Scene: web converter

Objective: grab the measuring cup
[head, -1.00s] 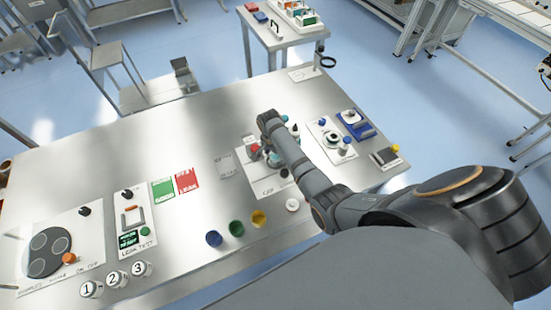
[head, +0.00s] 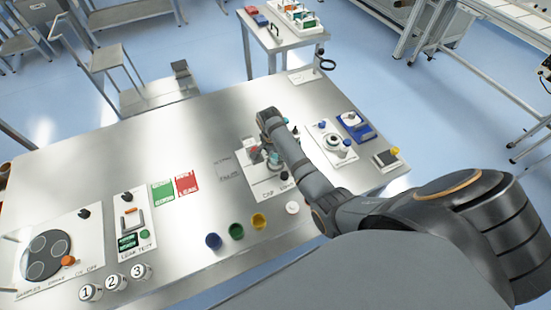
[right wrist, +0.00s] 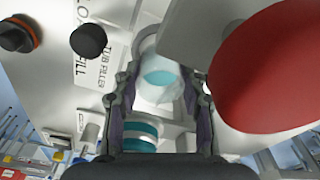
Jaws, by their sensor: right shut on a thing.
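A clear cup with teal liquid (right wrist: 160,80) sits between the two fingers of my right gripper (right wrist: 160,92) in the right wrist view. The fingers are shut on its sides. In the head view my right gripper reaches down to the white panel marked CAP (head: 268,190), and the wrist hides most of the cup there. I cannot tell whether the cup is lifted clear of the panel. My left gripper is not in view.
A large red rounded part (right wrist: 278,70) stands close to the right of the fingers in the wrist view. Black knobs (right wrist: 89,41) are at the left.

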